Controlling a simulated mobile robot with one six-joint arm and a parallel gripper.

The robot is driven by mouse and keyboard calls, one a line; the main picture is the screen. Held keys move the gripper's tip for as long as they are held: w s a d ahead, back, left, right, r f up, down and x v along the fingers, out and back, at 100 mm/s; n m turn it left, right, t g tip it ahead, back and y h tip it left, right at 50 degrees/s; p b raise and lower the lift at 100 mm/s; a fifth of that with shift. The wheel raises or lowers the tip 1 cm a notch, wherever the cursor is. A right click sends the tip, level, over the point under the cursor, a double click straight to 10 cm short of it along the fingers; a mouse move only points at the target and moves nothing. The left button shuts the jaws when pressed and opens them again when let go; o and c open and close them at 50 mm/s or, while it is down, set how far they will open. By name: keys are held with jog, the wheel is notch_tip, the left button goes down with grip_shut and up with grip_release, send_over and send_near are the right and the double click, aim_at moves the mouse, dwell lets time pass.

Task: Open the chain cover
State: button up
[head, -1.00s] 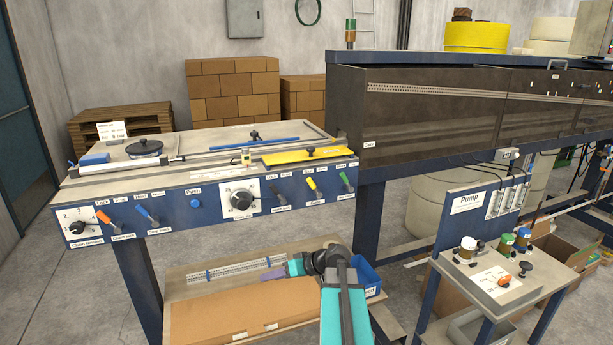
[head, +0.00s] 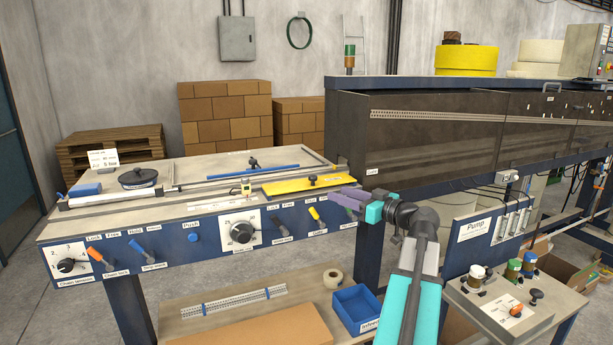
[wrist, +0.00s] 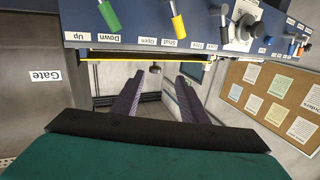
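A yellow plate (head: 290,186) with a small black knob (head: 312,180) lies flat on the right part of the machine's top. It is the only cover-like panel there, but no chain cover label can be read. My gripper (head: 338,198) is at the machine's front right corner, close to the yellow plate and apparently just in front of it. In the wrist view my gripper (wrist: 160,74) has its two purple fingers apart with nothing between them. A thin yellow edge (wrist: 120,61) shows beyond them, under the panel, in this upside-down view.
The blue front panel (head: 165,252) carries levers and dials, including a yellow lever (head: 315,215) near my gripper. A dark long housing (head: 430,135) stands to the right. A blue bin (head: 357,308) and tape roll (head: 333,278) sit on the lower shelf.

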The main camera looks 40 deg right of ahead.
aim_at(316, 178)
jog(key=shift+s+d+r, duration=0.25)
jog(key=shift+r, duration=0.3)
jog(key=shift+s+d+r, duration=0.2)
jog(key=shift+r, duration=0.3)
jog(key=shift+w, duration=0.1)
jog(key=shift+w+p, duration=1.9)
jog(key=shift+w, duration=5.05)
jog(key=shift+c, duration=0.2)
